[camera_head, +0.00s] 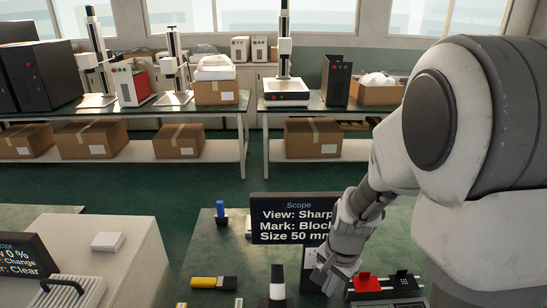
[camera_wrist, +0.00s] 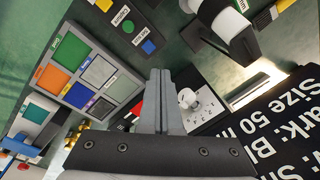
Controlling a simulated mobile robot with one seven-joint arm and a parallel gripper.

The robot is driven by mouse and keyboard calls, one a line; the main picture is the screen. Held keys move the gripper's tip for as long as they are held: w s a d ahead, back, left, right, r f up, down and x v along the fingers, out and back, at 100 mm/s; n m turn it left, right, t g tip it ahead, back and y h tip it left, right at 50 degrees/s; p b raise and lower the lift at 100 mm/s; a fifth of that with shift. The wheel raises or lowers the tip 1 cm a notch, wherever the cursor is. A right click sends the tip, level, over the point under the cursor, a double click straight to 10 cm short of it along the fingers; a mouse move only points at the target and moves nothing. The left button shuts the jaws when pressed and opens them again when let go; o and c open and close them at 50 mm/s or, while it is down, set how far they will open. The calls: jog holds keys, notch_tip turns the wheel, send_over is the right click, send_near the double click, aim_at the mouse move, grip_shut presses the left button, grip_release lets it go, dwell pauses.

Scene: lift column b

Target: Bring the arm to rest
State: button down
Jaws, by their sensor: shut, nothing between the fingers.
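My arm reaches in from the right of the head view and bends down toward the green worktable (camera_head: 190,255). My gripper (camera_head: 328,284) hangs low over the table, in front of the right end of the black Scope screen (camera_head: 285,218). In the wrist view my gripper (camera_wrist: 160,72) has its two grey fingers together, with nothing between them. Under it are a tray of coloured squares (camera_wrist: 62,87) on the left and a white plate with a round knob (camera_wrist: 198,105) on the right. I cannot tell how far the fingertips are from the table.
A black-and-white upright device (camera_head: 277,285), a yellow-and-black marker (camera_head: 213,283) and a blue item (camera_head: 220,212) stand or lie left of my gripper. A red item (camera_head: 366,282) is close on its right. A white bench unit (camera_head: 90,265) stands at left; green floor (camera_head: 140,188) is open behind.

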jog(key=s+r+n+t, duration=0.2)
jog(key=s+r+n, duration=0.2)
jog(key=s+r, duration=0.3)
jog(key=s+d+r+n+t, duration=0.1)
jog(key=s+r+n, duration=0.4)
jog(key=r, duration=0.8)
jog(key=shift+s+r+n+t+h, duration=0.3)
jog(key=shift+s+r+t, duration=0.1)
jog(key=shift+s+t, duration=0.4)
